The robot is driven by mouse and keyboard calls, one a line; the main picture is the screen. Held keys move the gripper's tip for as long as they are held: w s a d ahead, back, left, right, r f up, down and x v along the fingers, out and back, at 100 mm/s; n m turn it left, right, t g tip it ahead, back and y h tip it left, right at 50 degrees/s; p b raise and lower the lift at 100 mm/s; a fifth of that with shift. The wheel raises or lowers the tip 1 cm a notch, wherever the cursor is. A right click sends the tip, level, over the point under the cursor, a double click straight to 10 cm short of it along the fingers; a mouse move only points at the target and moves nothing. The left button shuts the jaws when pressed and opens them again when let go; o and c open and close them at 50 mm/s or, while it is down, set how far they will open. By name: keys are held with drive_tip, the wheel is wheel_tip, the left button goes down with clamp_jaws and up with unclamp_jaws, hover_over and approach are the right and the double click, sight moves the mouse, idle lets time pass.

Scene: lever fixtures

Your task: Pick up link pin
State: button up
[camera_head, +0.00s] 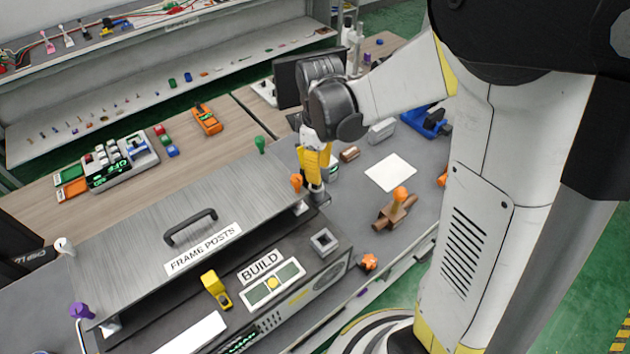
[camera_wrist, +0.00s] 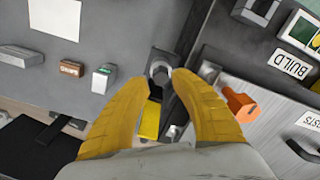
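My gripper (camera_head: 315,188) points down at the right end of the grey panel marked FRAME POSTS. In the wrist view its two yellow fingers (camera_wrist: 147,76) are spread apart. A dark grey piece with a round top (camera_wrist: 160,72) stands in the gap between the fingertips, nearer the right finger. It could be the link pin, but no readable label confirms this. I see no clear contact with it. A yellow block (camera_wrist: 150,120) lies below it between the fingers. In the head view the gripper mostly hides this spot.
An orange knob (camera_head: 297,182) stands close beside the gripper, also in the wrist view (camera_wrist: 240,103). A brown labelled piece (camera_head: 349,154) and a white card (camera_head: 390,172) lie to the right. The BUILD box (camera_head: 324,241) is in front.

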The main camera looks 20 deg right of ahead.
sight(319, 187)
wheel_tip(319, 187, down, 5)
drive_tip(key=shift+f+b, duration=0.1)
drive_tip(key=shift+b, duration=0.5)
clamp_jaws()
drive_tip(key=shift+r, duration=0.25)
